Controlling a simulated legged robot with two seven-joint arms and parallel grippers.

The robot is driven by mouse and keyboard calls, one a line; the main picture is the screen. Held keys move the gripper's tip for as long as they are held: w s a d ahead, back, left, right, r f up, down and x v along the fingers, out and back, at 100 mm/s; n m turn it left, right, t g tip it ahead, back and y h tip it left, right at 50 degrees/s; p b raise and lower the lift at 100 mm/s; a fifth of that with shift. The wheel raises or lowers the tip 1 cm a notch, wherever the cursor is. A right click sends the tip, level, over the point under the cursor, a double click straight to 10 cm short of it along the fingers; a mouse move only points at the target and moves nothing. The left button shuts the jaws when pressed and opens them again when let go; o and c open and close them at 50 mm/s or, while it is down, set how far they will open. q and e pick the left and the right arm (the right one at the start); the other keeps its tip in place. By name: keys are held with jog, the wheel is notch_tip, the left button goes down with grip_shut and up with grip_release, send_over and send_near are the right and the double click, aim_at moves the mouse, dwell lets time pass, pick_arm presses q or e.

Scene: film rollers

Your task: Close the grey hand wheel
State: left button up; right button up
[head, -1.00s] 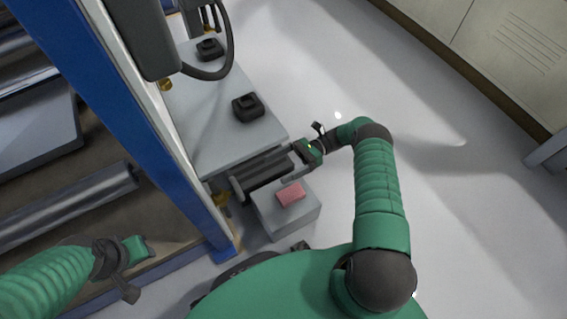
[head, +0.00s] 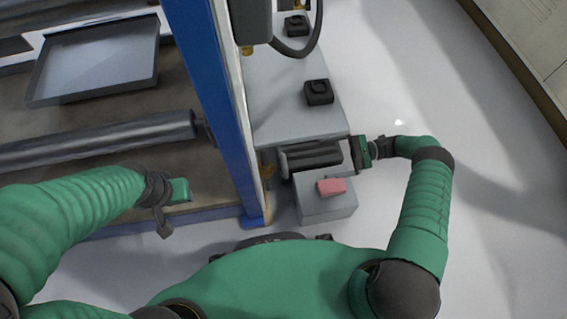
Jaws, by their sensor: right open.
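I cannot make out a grey hand wheel for certain in the head view. My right gripper (head: 343,158) is open, its fingers pointing left at the right end of a dark ribbed cylinder (head: 308,157) beside the grey machine cabinet. Whether it touches the cylinder I cannot tell. My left gripper (head: 178,190) is over the roller bay at the left, apart from the cabinet. Its fingers do not show clearly.
A blue post (head: 212,100) stands between the roller bay and the grey cabinet (head: 285,105). Black knob-like blocks (head: 318,92) sit on the cabinet. A pink block (head: 331,187) lies on a low grey box (head: 327,207). Floor at the right is clear.

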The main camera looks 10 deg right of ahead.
jog(key=a+b, duration=0.1)
jog(key=a, duration=1.5)
jog(key=shift+d, duration=0.1)
jog(key=c, duration=1.4)
jog(key=shift+o, duration=0.2)
jog(key=shift+m, duration=0.3)
jog(key=m, duration=0.2)
jog(key=shift+m, duration=2.1)
